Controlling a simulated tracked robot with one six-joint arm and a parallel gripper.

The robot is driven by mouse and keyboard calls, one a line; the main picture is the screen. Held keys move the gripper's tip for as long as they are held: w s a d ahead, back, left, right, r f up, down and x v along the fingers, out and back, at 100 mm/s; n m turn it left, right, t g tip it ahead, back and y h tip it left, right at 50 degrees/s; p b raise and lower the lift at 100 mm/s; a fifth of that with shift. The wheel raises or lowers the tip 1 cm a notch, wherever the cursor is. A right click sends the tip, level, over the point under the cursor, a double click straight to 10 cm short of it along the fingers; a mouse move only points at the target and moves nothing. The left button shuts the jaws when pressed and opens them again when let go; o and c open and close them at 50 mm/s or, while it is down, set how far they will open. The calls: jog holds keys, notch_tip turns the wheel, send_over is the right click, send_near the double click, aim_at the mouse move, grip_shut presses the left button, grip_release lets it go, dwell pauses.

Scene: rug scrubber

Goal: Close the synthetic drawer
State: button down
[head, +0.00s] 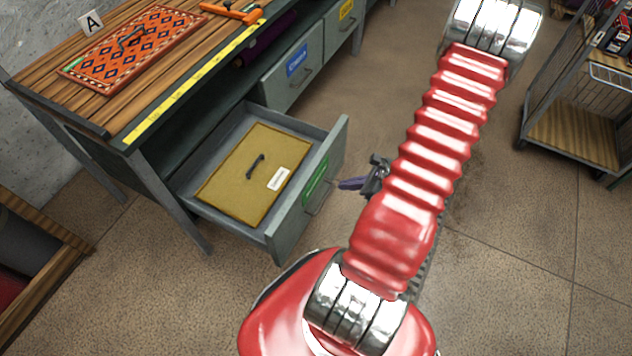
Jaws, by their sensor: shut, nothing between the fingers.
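One grey drawer (318,205) stands pulled out from under the wooden bench, with a green label (316,181) on its front. The label's text is too small to read surely. Inside lies a tan mat (228,183) with a dark handle-like piece and a white tag on it. My gripper (345,184), with purplish fingers, is shut and empty. It is just to the right of the drawer front, close to its outer face; I cannot tell whether it touches. My red arm covers the floor to the right of it.
Two shut drawers with blue (297,61) and yellow (346,10) labels sit farther along the bench. A patterned rug (150,42) and an orange tool (232,12) lie on the bench top. A wire cart (572,132) stands at right. The floor (500,290) at lower right is clear.

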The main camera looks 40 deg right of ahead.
aim_at(307, 183)
jog(key=shift+w+a+r+x, duration=0.1)
jog(key=shift+w+r+x, duration=0.25)
jog(key=shift+x, duration=1.75)
jog(key=shift+w+a+r+x, duration=0.15)
jog(key=shift+w+r+x, duration=0.15)
jog(key=shift+x, duration=1.8)
jog(key=shift+w+a+r+x, duration=0.1)
jog(key=shift+w+r+x, duration=0.25)
jog(key=shift+x, duration=1.8)
jog(key=shift+d, duration=0.1)
jog(key=shift+w, duration=0.15)
